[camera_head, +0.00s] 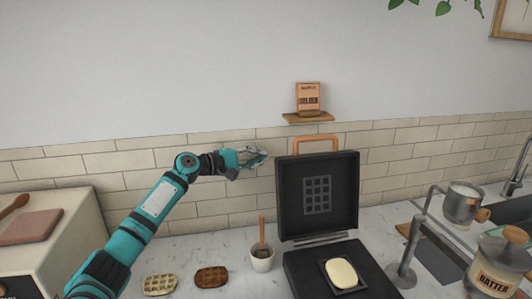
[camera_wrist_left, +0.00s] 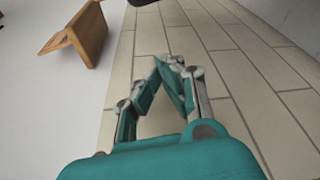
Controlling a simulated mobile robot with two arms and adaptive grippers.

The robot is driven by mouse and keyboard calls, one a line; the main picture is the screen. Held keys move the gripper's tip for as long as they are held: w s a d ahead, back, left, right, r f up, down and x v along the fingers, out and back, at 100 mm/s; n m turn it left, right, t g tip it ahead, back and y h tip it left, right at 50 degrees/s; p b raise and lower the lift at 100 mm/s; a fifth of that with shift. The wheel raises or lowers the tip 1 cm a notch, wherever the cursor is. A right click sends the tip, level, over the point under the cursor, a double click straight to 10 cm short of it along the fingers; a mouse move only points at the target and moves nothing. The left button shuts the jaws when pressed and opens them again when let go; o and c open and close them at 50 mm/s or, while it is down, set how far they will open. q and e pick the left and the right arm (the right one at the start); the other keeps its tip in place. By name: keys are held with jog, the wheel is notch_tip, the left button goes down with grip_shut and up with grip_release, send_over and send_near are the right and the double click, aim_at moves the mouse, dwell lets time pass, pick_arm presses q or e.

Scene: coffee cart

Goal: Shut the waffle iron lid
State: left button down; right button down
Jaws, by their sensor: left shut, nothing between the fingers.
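The waffle iron is open on the counter. Its dark lid (camera_head: 342,194) stands upright with a grid plate on its inner face and an orange handle (camera_head: 315,140) at the top. Its base (camera_head: 302,270) lies flat, holding a dark square plate with pale batter (camera_head: 342,273). My left gripper (camera_head: 262,158) is shut and empty, in front of the tiled wall, left of the lid and near handle height, apart from it. Its closed fingers also show in the left wrist view (camera_wrist_left: 172,62). My right gripper is not in view.
A wooden shelf (camera_head: 307,118) with a small sign is above the lid. A cup (camera_head: 262,260) with an orange-handled tool stands left of the iron. Two waffles (camera_head: 211,277) lie further left. A metal stand (camera_head: 403,270) and batter jar (camera_head: 497,268) are right.

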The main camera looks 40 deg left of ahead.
pick_arm(q)
jog(key=d+p, duration=0.1)
jog(key=d, duration=0.1)
jog(key=s+d+r+p, duration=0.1)
jog(key=shift+s+d+p, duration=0.1)
jog(key=shift+d+p, duration=0.2)
jog(key=shift+f, duration=0.1)
